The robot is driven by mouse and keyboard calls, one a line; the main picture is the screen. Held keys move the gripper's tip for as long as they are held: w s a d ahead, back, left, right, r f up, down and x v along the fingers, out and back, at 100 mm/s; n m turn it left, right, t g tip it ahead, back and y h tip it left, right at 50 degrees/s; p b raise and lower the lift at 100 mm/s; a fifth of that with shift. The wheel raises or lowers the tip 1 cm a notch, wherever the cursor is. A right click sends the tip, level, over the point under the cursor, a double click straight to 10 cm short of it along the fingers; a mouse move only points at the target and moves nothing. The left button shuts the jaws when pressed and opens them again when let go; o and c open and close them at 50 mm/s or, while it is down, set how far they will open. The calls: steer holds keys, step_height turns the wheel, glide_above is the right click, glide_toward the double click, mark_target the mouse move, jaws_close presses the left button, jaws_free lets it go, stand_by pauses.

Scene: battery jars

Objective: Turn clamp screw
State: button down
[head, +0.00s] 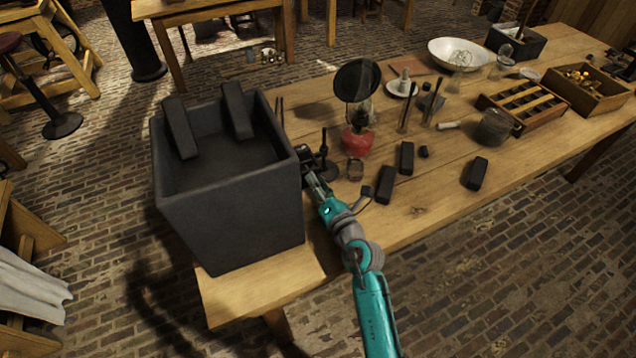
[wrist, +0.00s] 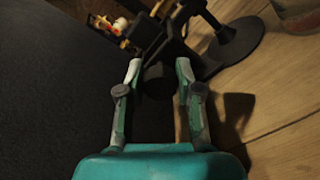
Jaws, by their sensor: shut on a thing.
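My gripper (head: 314,182) is at the end of the teal arm, beside the right wall of the large dark grey jar (head: 235,215). In the wrist view, my gripper (wrist: 160,72) has its two fingertips on either side of a dark round knob, the clamp screw (wrist: 158,82), and is shut on it. The dark clamp (wrist: 165,45) lies just beyond the fingertips. In the head view the clamp (head: 304,153) is small and dark by the jar's right wall, and the screw is hard to make out behind the gripper.
A black stand (head: 325,168) is close right of the gripper; its round base also shows in the wrist view (wrist: 236,45). A red lamp (head: 357,142) and dark blocks (head: 385,184) stand further right. The table's front right (head: 430,215) is clear.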

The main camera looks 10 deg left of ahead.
stand_by(0.3)
steer(key=c, duration=0.7)
jaws_free()
steer(key=shift+c, duration=0.2)
steer(key=v, duration=1.2)
steer(key=shift+w, duration=0.1)
